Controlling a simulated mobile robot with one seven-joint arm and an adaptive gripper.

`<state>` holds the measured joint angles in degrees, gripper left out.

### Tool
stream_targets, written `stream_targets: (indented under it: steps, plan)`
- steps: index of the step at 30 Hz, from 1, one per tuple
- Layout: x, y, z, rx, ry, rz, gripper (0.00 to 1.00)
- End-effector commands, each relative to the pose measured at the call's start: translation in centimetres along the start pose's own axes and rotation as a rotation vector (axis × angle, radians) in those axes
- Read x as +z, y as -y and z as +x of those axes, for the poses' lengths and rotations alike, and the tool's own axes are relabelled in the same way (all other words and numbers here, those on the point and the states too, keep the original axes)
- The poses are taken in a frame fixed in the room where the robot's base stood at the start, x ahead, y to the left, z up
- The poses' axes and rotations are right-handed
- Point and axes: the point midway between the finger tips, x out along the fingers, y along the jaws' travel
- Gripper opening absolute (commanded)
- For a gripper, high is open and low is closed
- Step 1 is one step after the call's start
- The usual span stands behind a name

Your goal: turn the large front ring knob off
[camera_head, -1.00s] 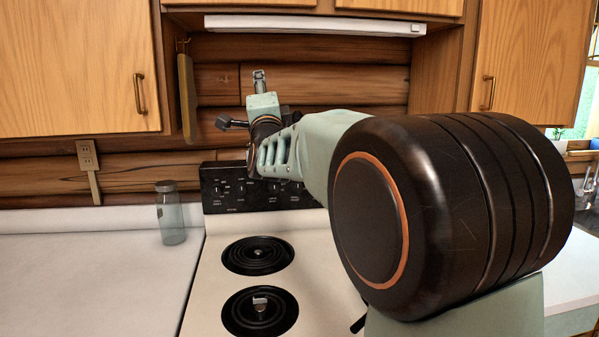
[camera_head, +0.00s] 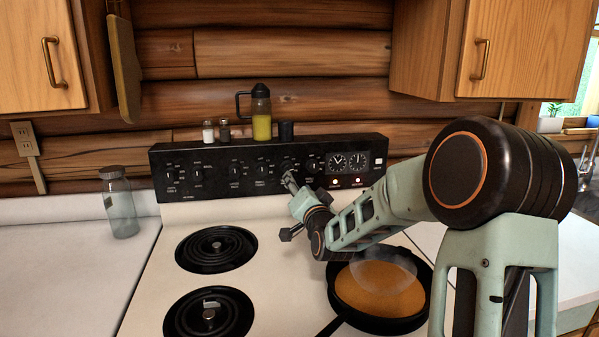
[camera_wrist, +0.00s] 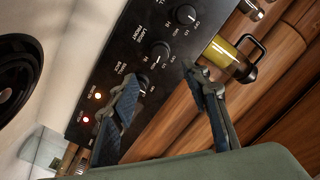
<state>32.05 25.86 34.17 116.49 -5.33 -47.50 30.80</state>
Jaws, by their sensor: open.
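The black stove control panel (camera_head: 215,178) has a row of small dark knobs. My gripper (camera_head: 288,181) is close in front of a knob (camera_head: 288,164) right of the panel's middle. In the wrist view my gripper (camera_wrist: 163,80) is open, its two fingers spread with nothing between their tips. The nearest knob (camera_wrist: 142,84) is partly hidden behind the left finger; contact cannot be told.
A dark pan (camera_head: 336,306) with orange-brown contents sits on the right front burner, below my arm. Two coil burners (camera_head: 216,248) at left are bare. A yellow-filled bottle (camera_head: 261,127) and small shakers stand atop the panel. A glass jar (camera_head: 121,208) is on the left counter.

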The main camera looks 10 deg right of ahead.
Motion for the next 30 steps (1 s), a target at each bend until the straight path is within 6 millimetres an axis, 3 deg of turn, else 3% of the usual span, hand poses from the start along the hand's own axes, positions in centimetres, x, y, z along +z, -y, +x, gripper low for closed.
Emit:
stream_targets:
  steps: [5, 21, 30]
  plan:
    - [0.1, 0.0, 1.3, -0.001, 0.001, -0.001, 0.43]
    - [0.0, 0.0, 9.3, 0.0, -0.001, 0.001, 0.43]
    - [0.0, -0.1, 10.7, 0.001, 0.0, -0.001, 0.43]
